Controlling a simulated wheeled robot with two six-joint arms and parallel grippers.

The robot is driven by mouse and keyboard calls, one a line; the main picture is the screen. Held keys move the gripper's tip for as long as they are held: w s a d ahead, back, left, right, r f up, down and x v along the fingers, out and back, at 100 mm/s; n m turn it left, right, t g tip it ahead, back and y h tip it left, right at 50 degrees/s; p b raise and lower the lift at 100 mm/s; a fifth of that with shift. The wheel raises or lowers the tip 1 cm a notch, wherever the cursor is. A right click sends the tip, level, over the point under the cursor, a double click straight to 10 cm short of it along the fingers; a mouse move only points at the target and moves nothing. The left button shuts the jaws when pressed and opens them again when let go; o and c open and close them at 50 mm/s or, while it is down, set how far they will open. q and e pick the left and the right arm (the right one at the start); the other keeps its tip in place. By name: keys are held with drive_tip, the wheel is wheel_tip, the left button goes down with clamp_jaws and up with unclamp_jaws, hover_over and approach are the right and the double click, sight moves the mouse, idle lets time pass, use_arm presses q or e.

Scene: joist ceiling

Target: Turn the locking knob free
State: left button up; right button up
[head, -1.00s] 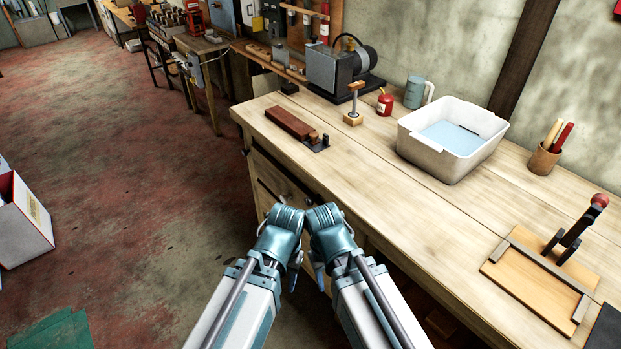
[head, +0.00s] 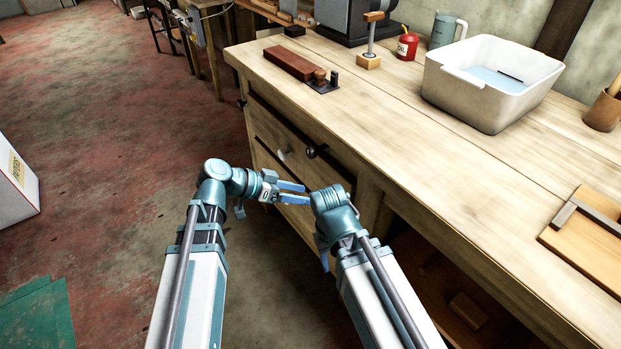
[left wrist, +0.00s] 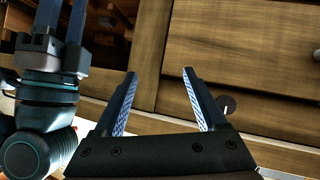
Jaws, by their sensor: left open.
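A black round knob (head: 314,152) sits on the front of the wooden bench's drawer unit; in the left wrist view the knob (left wrist: 226,104) shows a white mark and lies just beyond the right-hand finger. A pale knob (head: 284,154) is on the drawer front (head: 296,170) to its left. My left gripper (head: 306,193) is open and empty, below the black knob in the picture and apart from it; its jaws (left wrist: 160,73) face the wooden front. My right gripper (left wrist: 62,22) shows at the wrist view's upper left with its fingers apart; the right arm mostly hides it in the head view.
The bench top (head: 400,130) carries a dark red wooden block (head: 292,63), a white tub (head: 490,85), a red oil can (head: 406,45) and a board (head: 590,235) at right. An open shelf (head: 450,290) lies below. The floor at left is mostly clear.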

use_arm(q)
drive_tip(key=w+a+f+m+t+h+b, duration=0.1)
drive_tip(key=w+a+t+h+b, duration=0.1)
drive_tip(key=w+a+t+b, duration=0.15)
drive_tip(key=m+t+h+b, duration=0.1)
drive_tip(key=t+b, duration=0.2)
drive_tip(key=b, duration=0.1)
approach(308, 155)
drive_tip(key=shift+h, duration=0.3)
drive_tip(key=x, duration=1)
drive_tip(key=shift+w+d+f, duration=0.1)
drive_tip(key=shift+w+d, duration=0.2)
use_arm(e)
wheel_tip(308, 155, down, 10)
use_arm(q)
clamp_jaws()
